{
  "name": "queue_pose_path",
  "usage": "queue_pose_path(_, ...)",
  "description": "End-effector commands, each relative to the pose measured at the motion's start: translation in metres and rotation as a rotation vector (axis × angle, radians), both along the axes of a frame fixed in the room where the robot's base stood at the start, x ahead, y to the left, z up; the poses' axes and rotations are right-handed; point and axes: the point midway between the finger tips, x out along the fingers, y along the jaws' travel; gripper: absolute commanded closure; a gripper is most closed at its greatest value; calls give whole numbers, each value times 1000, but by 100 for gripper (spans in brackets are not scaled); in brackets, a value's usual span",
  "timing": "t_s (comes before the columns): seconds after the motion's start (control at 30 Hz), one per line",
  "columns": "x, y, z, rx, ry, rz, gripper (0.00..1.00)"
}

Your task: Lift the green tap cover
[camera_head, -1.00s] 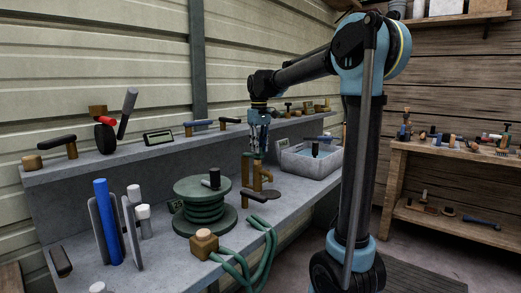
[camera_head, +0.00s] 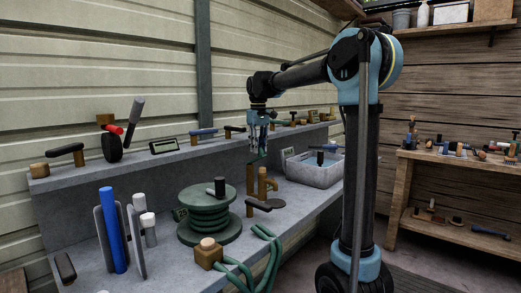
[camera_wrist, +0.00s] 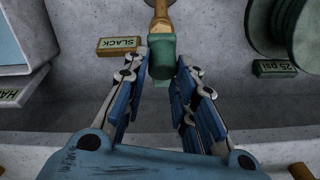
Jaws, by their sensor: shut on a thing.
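The green tap cover (camera_wrist: 162,58) sits between my fingertips in the wrist view, with a brass-coloured post (camera_wrist: 160,18) directly beyond it. In the head view my gripper (camera_head: 257,148) points down above the brass tap (camera_head: 262,185), and the green cover (camera_head: 256,160) shows small at its tips. My gripper (camera_wrist: 162,68) is shut on the cover, one blue finger on each side. Whether the cover still touches the post cannot be told from these views.
A green hose reel (camera_head: 208,225) stands left of the tap, and a grey water basin (camera_head: 316,178) right of it. A "SLACK" label block (camera_wrist: 120,45) lies near the tap. A raised ledge (camera_head: 130,160) with several tools runs along the wall behind.

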Motion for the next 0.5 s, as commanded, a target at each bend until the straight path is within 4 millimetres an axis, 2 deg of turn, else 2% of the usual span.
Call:
queue_pose_path(0.03, -1, 6, -1, 11, 1, 5, 100)
queue_pose_path(0.17, -1, 6, -1, 11, 1, 6, 100)
queue_pose_path(0.2, -1, 6, -1, 11, 1, 6, 70)
queue_pose_path(0.27, -1, 6, -1, 9, 1, 5, 57)
queue_pose_path(0.5, -1, 3, -1, 7, 1, 3, 56)
